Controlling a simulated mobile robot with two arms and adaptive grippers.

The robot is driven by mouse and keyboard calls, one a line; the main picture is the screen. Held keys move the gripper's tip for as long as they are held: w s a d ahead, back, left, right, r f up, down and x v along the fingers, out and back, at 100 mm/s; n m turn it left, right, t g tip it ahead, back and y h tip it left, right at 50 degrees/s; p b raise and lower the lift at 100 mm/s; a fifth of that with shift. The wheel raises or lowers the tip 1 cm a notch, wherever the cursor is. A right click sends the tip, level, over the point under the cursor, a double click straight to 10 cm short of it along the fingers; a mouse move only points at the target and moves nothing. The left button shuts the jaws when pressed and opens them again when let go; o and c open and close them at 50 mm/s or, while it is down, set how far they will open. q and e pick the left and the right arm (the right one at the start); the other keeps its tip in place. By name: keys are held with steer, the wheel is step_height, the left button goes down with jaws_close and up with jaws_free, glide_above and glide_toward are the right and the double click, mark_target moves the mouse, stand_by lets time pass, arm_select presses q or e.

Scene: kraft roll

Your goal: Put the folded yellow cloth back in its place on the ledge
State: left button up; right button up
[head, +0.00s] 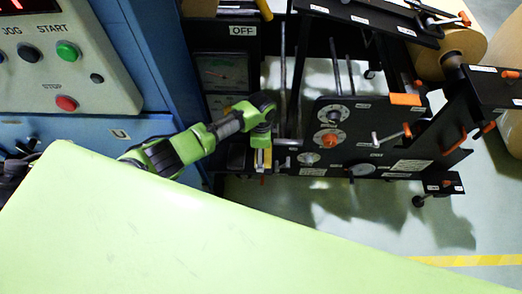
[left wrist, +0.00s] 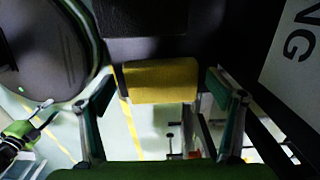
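The folded yellow cloth (left wrist: 160,81) is in the middle of the left wrist view, against a dark surface. In the head view a small bit of yellow (head: 262,159) shows just below my left gripper (head: 262,140), beside the black machine frame. My left gripper also shows in the left wrist view (left wrist: 162,100). Its two fingers are spread, one on each side of the cloth, with a narrow gap at each side. What bears the cloth is mostly hidden in the head view.
A grey control panel (head: 60,70) with buttons is at the upper left. A black machine frame (head: 345,140) with knobs and levers stands right of my left gripper. A kraft roll (head: 449,52) is at the upper right. Free floor (head: 340,215) lies below the frame.

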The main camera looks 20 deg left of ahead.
arm_select(q)
steer(key=shift+r, duration=0.15)
step_height(320, 180, up, 12)
steer(key=p, duration=0.1)
stand_by(0.6)
